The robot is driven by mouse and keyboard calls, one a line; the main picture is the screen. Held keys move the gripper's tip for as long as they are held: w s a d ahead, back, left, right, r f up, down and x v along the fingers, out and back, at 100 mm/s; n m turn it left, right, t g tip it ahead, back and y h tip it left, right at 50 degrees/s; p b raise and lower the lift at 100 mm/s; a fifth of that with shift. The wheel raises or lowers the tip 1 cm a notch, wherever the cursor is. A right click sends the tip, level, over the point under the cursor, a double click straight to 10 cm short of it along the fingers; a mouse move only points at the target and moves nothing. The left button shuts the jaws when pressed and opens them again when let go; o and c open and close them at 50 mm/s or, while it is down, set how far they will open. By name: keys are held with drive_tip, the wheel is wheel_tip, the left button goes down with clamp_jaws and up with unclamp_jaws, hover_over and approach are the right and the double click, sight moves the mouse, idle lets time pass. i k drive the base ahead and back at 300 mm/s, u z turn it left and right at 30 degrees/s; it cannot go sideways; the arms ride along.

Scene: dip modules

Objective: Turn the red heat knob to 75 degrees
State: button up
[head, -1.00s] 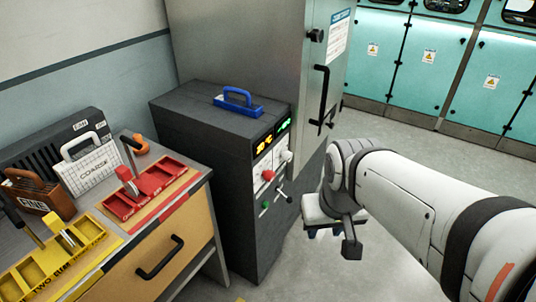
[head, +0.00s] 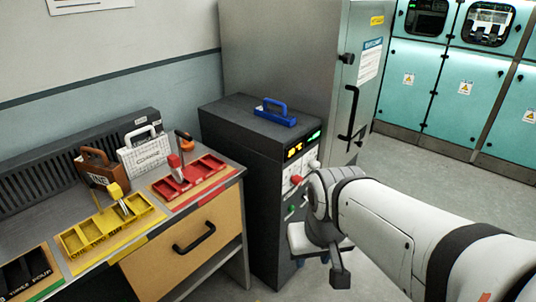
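The red heat knob (head: 296,180) is on the front panel of the dark grey machine (head: 241,128), below a lit yellow and green display (head: 296,151). The display's digits are too small to read. My white arm reaches in from the right and its wrist end lies just right of the panel, covering part of it. A dark piece of my gripper (head: 340,277) shows below the wrist. Its fingertips cannot be made out, nor whether they touch anything. The red knob shows clear of the arm.
A blue-handled block (head: 274,113) lies on the machine's top. A tall grey cabinet (head: 290,55) stands behind it. The workbench at left holds a red tray (head: 214,181), a yellow tray (head: 84,262), a white block (head: 143,155) and a brown block (head: 97,169). Floor at right is clear.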

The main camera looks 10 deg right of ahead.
sight(297, 180)
drive_tip(key=i, duration=1)
drive_tip(key=u, duration=0.05)
